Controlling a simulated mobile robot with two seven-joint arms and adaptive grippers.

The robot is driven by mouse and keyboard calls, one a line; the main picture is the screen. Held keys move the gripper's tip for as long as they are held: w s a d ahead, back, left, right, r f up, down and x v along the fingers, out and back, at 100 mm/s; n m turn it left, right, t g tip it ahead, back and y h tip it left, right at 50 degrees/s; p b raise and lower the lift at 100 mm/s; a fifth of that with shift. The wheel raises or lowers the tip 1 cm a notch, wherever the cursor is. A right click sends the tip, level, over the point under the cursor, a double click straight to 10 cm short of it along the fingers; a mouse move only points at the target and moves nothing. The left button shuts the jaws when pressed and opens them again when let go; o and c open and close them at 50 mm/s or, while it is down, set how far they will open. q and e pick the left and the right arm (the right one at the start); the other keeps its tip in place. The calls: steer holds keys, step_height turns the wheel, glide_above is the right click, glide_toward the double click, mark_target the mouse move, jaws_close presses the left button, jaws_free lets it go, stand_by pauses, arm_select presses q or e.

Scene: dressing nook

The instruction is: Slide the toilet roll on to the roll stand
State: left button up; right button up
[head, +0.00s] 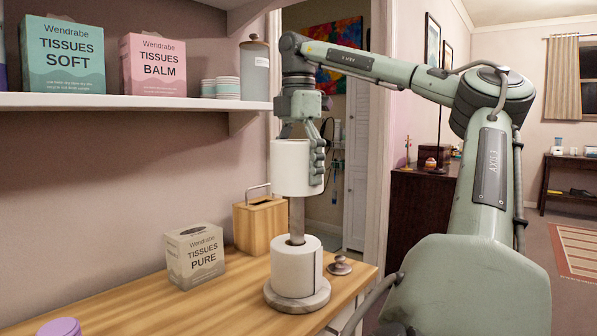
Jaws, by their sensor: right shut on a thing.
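My right gripper (303,138) points down and is shut on a white toilet roll (290,168). The roll is upright, and the top of the roll stand's grey post (297,215) meets its underside. I cannot tell how far the post is inside it. Another white roll (292,268) sits low around the post, resting on the stand's round stone-like base (297,297). A gap with bare post separates the two rolls. The left gripper is not in the picture.
A small knobbed lid (340,266) lies right of the stand on the wooden counter (238,293). A wooden box with a handle (260,222) and a tissue box (194,255) stand behind and left. A shelf (130,101) with boxes overhangs the left side.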

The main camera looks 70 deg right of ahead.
steer(key=shift+f+b, duration=0.6)
steer(key=shift+f, duration=0.2)
steer(key=o, duration=1)
steer(key=shift+r, duration=0.1)
step_height(320, 180, up, 12)
stand_by(0.7)
